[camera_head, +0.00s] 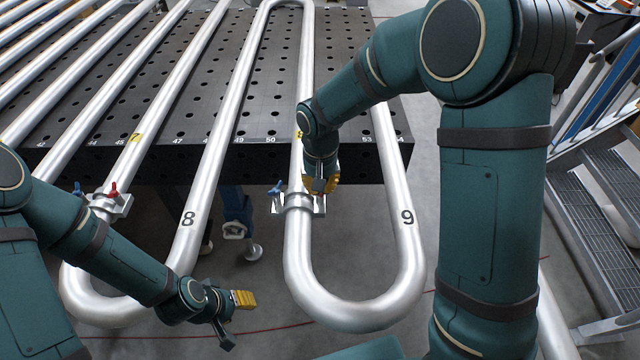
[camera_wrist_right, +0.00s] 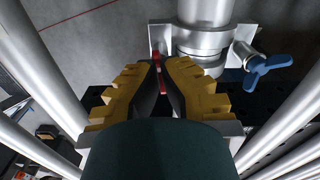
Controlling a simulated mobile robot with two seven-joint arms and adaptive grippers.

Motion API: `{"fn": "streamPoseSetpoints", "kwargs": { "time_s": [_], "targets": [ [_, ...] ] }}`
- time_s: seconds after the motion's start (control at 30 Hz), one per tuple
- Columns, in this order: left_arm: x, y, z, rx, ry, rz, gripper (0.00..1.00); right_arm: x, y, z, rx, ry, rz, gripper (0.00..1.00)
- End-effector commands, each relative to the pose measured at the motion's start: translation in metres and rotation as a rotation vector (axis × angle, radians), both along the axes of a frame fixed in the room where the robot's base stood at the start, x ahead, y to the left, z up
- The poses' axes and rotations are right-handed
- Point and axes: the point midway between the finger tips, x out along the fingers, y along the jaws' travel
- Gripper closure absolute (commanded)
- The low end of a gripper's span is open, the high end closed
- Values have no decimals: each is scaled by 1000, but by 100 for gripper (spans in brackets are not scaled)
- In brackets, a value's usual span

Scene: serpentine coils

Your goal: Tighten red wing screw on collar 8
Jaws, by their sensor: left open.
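The right-hand collar (camera_head: 298,202) is clamped round the pipe that carries a partly hidden yellow mark, taken as collar 8. Its blue wing screw (camera_head: 277,188) sticks out on the left, and also shows in the right wrist view (camera_wrist_right: 266,68). My right gripper (camera_head: 322,184) is at the collar's right side and hides the red screw in the head view. In the right wrist view, the right gripper's fingertips (camera_wrist_right: 163,66) are close together with the red wing screw (camera_wrist_right: 156,58) between them. My left gripper (camera_head: 238,318) is open and empty, low and away from the collars.
Another collar (camera_head: 110,204) with a blue and a red wing screw (camera_head: 113,189) sits on the pipe marked 7. Silver serpentine pipes (camera_head: 188,240) overhang a perforated dark table (camera_head: 262,75). Metal steps (camera_head: 590,225) stand at the right. Floor shows between the bends.

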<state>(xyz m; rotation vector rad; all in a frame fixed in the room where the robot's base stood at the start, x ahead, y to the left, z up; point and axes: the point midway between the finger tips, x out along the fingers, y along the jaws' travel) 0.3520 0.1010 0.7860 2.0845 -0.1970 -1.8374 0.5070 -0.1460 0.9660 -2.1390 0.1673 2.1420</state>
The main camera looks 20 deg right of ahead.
Motion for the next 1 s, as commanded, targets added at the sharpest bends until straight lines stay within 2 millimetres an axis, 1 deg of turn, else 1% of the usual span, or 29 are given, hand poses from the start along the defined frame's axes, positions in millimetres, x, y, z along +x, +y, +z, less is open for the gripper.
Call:
{"fn": "streamPoseSetpoints", "kwargs": {
  "time_s": [0.2, 0.27, 0.3, 0.57, 0.7, 0.77, 0.87, 1.0],
  "targets": [
    [0, 0, 0, 0, 0, 0, 53, 2, 0, 2, 1, -6, 0, 100],
    [0, 0, 0, 0, 0, 0, 53, 2, 0, 2, 1, -6, 0, 80],
    [0, 0, 0, 0, 0, 0, 53, 2, 0, 2, 1, -5, 1, 66],
    [0, 0, 0, 0, 0, 0, 53, 1, 0, 1, 1, -2, 1, 66],
    [0, 0, 0, 0, -1, 0, 53, 1, 0, 6, 1, -3, 1, 66],
    [0, 0, 0, 0, -1, 0, 53, 1, 0, 12, 1, -4, 2, 66],
    [0, 0, 0, 0, 0, 0, 53, 1, 0, 29, 2, -6, 2, 66],
    [0, 0, 0, 0, 0, 0, 53, 2, 0, 58, 3, -9, 1, 66]
  ]
}}
